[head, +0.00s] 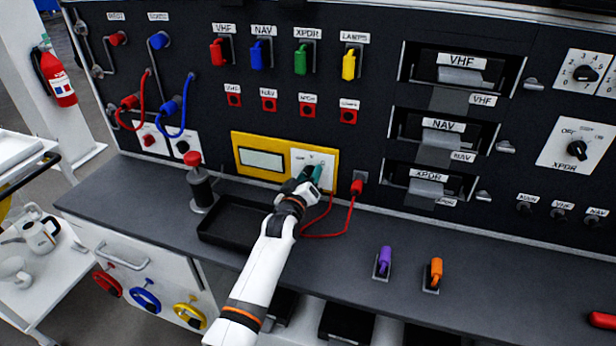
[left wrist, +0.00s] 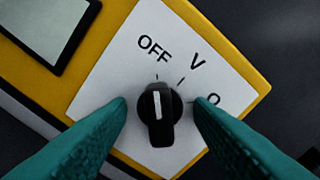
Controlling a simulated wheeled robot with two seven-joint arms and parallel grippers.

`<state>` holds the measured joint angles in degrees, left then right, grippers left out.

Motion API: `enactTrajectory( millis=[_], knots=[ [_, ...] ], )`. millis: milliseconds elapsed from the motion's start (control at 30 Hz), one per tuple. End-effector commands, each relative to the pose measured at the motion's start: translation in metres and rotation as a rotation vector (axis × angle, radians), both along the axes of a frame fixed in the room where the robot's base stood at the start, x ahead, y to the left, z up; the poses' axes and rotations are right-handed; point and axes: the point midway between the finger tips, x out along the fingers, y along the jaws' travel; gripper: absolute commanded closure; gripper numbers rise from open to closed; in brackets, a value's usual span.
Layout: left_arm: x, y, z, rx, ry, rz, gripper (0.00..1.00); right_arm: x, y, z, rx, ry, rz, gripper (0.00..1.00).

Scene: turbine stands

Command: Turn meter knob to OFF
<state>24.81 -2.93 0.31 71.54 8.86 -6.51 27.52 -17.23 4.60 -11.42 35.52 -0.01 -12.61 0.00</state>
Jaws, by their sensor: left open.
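The yellow meter (head: 270,142) with a grey screen is on the black panel in the head view. Its white dial plate (head: 308,157) is on its right part. In the left wrist view the black meter knob (left wrist: 160,125) shows close up, with a white line pointing up toward the tick below the OFF label (left wrist: 154,47). The V label (left wrist: 197,61) is right of OFF. My left gripper (head: 314,174) is at the dial; its green fingers (left wrist: 161,106) are open, one on each side of the knob, with small visible gaps. My right gripper is out of view.
A red cable (head: 345,217) hangs from a plug right of the meter. A black tray (head: 225,222) and a red-topped cylinder (head: 201,187) stand on the counter to the left. Purple (head: 384,261) and orange (head: 436,271) handles stand to the right.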

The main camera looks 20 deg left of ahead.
Motion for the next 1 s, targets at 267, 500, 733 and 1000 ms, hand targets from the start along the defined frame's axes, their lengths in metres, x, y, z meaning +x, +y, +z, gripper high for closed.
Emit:
enactTrajectory(
  millis=[267,500,733,1000],
  knots=[
    [-0.002,0.000,0.002,0.001,0.000,0.000,0.53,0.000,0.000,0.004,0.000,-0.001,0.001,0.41],
    [-0.021,0.001,0.003,0.001,0.002,0.000,0.53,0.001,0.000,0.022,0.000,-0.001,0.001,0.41],
    [-0.039,0.001,0.002,0.001,0.002,0.000,0.53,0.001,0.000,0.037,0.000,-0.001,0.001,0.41],
    [-0.050,0.002,0.001,0.001,-0.001,-0.001,0.53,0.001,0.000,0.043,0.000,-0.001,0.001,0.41]
  ],
)
